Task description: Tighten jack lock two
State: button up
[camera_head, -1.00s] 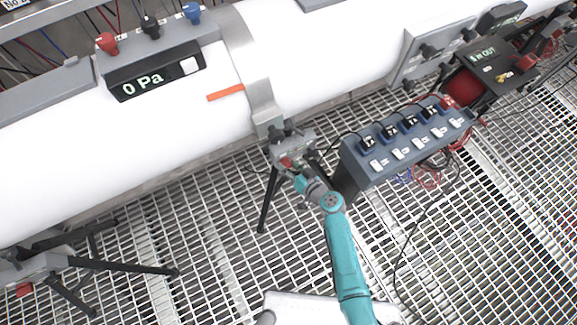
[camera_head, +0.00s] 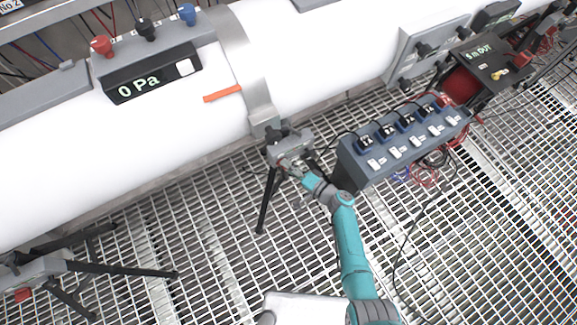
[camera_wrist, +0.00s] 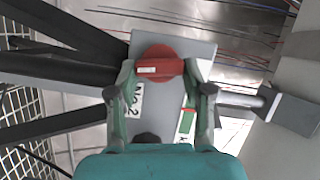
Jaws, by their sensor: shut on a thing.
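The jack lock is a red round knob with a raised bar (camera_wrist: 160,67), on a grey jack head marked "No 2" (camera_wrist: 140,110). In the wrist view the bar lies crosswise between the fingers of my gripper (camera_wrist: 160,80), which is shut on it from both sides. In the head view my gripper (camera_head: 297,172) reaches the jack head (camera_head: 290,147), which stands on black tripod legs (camera_head: 266,200) under the white pipe. The knob is hidden there by my gripper. A small green-and-red marker (camera_wrist: 187,122) shows beside the label.
A blue-grey socket box (camera_head: 362,175) with several switches and plugs stands close to the right of the jack. A second jack (camera_head: 30,275) stands at lower left. A black cable (camera_head: 400,250) lies on the grating floor.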

jog(key=shift+f+m+y, duration=0.1)
jog(key=shift+m+y, duration=0.3)
jog(key=shift+m, duration=0.6)
jog(key=o, duration=1.2)
jog(key=shift+c, duration=0.2)
jog(key=shift+d, duration=0.1)
jog(key=v, duration=1.2)
jog(key=shift+f, duration=0.15)
jog(key=shift+s, duration=0.1)
